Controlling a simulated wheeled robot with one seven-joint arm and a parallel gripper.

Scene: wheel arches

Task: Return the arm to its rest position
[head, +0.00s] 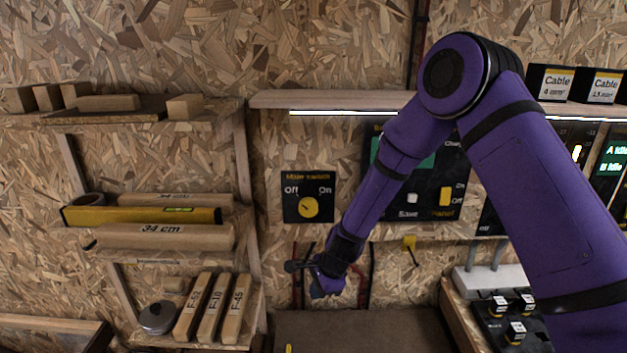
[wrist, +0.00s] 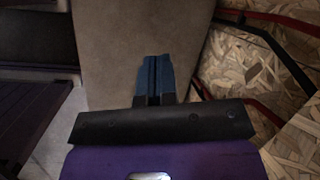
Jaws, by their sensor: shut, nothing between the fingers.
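My purple arm reaches across the right half of the head view, bent at a high elbow, with its forearm slanting down to the left. My gripper (head: 300,268) hangs in free air in front of the chipboard wall, below a black panel with a yellow rotary switch (head: 308,207). In the wrist view my gripper's blue fingers (wrist: 157,75) lie side by side, shut, with nothing between them. A brownish flat surface (wrist: 110,40) lies beyond the fingers.
Shelves at the left hold wooden blocks, a yellow spirit level (head: 145,215) and labelled tubes (head: 165,237). A wall shelf (head: 330,99) runs behind my arm. A control panel (head: 440,195) is partly hidden by my forearm. A white power strip (head: 490,280) sits at the lower right.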

